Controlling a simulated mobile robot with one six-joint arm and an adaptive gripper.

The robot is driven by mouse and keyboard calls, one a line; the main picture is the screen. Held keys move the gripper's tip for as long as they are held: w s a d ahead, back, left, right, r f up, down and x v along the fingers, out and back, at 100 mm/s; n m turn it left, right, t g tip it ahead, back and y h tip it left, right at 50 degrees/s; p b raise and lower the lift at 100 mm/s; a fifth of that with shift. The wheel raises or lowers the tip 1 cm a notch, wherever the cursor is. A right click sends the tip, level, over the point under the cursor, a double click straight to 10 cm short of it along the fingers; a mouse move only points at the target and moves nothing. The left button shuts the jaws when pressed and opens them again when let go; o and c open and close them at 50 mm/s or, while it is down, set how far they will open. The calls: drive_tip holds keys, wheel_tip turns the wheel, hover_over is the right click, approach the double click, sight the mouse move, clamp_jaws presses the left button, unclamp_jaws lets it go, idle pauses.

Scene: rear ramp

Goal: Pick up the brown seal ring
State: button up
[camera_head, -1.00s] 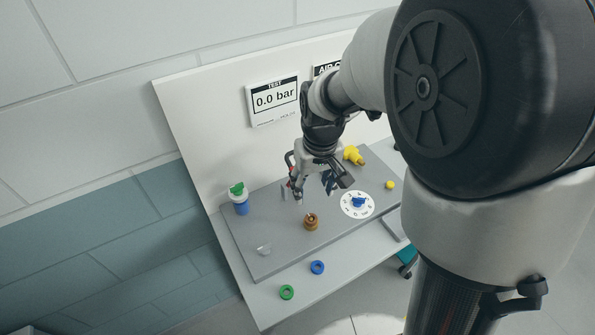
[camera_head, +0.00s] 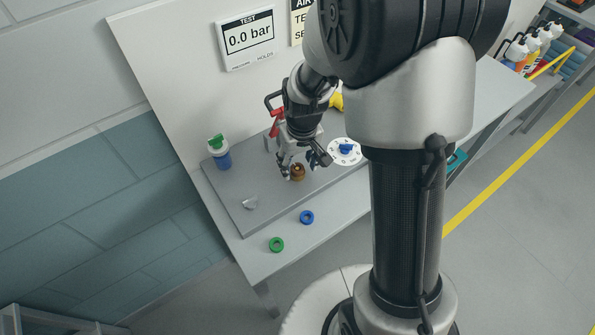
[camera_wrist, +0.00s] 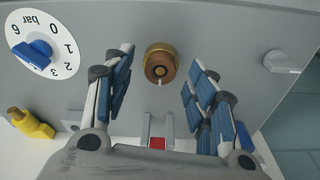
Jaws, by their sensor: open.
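A round brown and brass-coloured piece stands on the grey plate, and its brown part (camera_wrist: 160,69) matches the seal ring. It shows between my fingers in the wrist view and as a small brown stub (camera_head: 298,173) in the head view. I cannot tell where the ring ends and the brass fitting begins. My gripper (camera_wrist: 162,76) is open, with one blue-padded finger on each side of the brown piece and clear gaps between. In the head view my gripper (camera_head: 303,164) is close to the piece; the exact height gap is unclear.
A blue ring (camera_head: 307,217) and a green ring (camera_head: 276,244) lie on the bench front. A white dial (camera_wrist: 42,43) with a blue knob and a yellow fitting (camera_wrist: 29,123) are nearby. A clear piece (camera_wrist: 281,62) sits on the plate.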

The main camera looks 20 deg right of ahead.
drive_tip(key=shift+w+f, duration=0.1)
drive_tip(key=shift+f, duration=0.35)
drive_tip(key=shift+r, duration=0.1)
drive_tip(key=shift+c, duration=0.4)
drive_tip(key=c, duration=0.7)
